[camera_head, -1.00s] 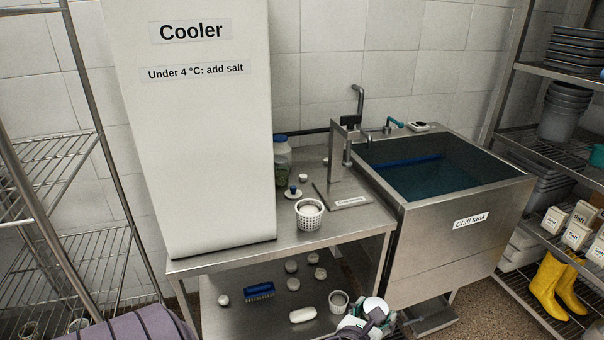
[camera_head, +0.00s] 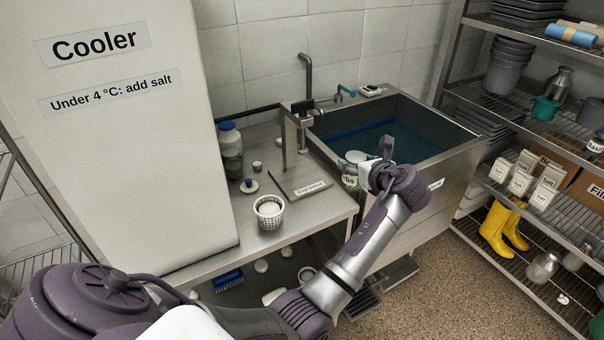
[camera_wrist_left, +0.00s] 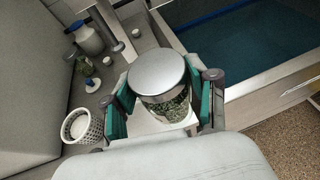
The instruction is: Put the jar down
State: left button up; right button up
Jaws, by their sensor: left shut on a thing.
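The jar (camera_wrist_left: 160,85) has a round silvery lid and clear sides with green leafy contents. In the left wrist view it sits upright between the teal pads of my left gripper (camera_wrist_left: 168,92), which is shut on it. In the head view the jar (camera_head: 349,176) shows a partial label reading "rbs", in front of the near left corner of the chill tank (camera_head: 420,215). My left gripper (camera_head: 362,173) partly hides it there. It appears held in the air, to the right of the steel counter (camera_head: 325,212). My right gripper is not in view.
On the counter stand a white perforated basket (camera_head: 269,213) with something white inside, a blue-lidded jar (camera_head: 230,150), small lidded items and a flat plate (camera_head: 299,183) beneath a steel post. The cooler (camera_head: 130,140) stands left. A shelf rack (camera_head: 545,145) is right.

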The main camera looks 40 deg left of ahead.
pick_arm(q)
jog(key=shift+s+a+f+p, duration=0.35)
jog(key=shift+s+a+f, duration=0.45)
jog(key=shift+a+f, duration=0.55)
jog(key=shift+s+a+f+p, duration=0.3)
jog(key=shift+s+a+f, duration=0.65)
jog(key=shift+f, duration=0.7)
jog(key=shift+s+a+f+p, duration=0.35)
jog(key=shift+s+a+f, duration=0.3)
jog(key=shift+a+f, duration=0.75)
jog(key=shift+d+f, duration=0.1)
jog(key=shift+d, duration=0.05)
jog(key=o, duration=1.3)
jog(key=shift+f, duration=0.1)
